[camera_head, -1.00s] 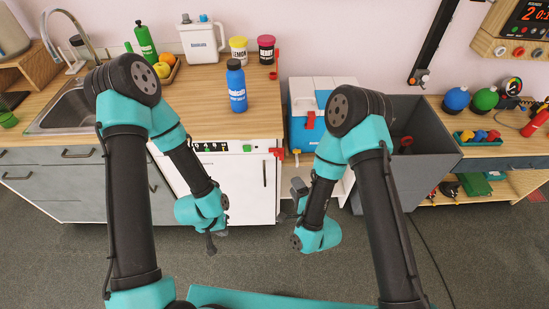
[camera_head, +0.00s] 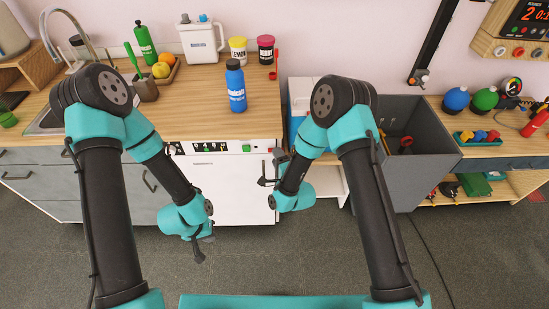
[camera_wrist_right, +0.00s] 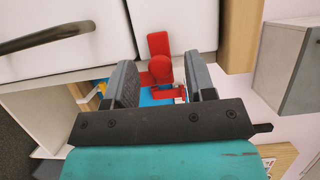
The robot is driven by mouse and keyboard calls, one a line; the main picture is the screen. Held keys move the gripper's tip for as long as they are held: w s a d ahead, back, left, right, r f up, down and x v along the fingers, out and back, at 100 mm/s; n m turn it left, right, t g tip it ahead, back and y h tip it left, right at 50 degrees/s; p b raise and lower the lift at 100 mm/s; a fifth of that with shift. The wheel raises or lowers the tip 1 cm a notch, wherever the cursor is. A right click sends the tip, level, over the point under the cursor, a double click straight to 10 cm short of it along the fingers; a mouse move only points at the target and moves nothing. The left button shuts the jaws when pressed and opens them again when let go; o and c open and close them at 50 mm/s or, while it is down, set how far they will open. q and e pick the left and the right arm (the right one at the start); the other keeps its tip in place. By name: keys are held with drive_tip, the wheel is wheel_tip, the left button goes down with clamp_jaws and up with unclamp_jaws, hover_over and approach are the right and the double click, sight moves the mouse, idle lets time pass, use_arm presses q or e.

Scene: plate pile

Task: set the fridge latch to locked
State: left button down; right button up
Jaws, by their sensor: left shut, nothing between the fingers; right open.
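The white fridge (camera_head: 225,200) stands under the wooden counter, with a control strip along its top. Its red latch (camera_wrist_right: 160,68) shows in the right wrist view, at the seam between two white panels. Whether it is set to locked cannot be told. My right gripper (camera_head: 270,168) is at the fridge's upper right edge and hides the latch in the head view. In the wrist view the right gripper (camera_wrist_right: 162,76) is open, with one finger on each side of the latch's knob. My left gripper (camera_head: 196,250) is shut and empty, low in front of the fridge.
A dark door handle (camera_wrist_right: 45,38) crosses the white panel in the wrist view. A blue and white cooler (camera_head: 300,95) stands right of the fridge, beside a grey bin (camera_head: 430,170). A blue bottle (camera_head: 236,88) stands on the counter. The floor in front is clear.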

clamp_jaws()
idle(0.5)
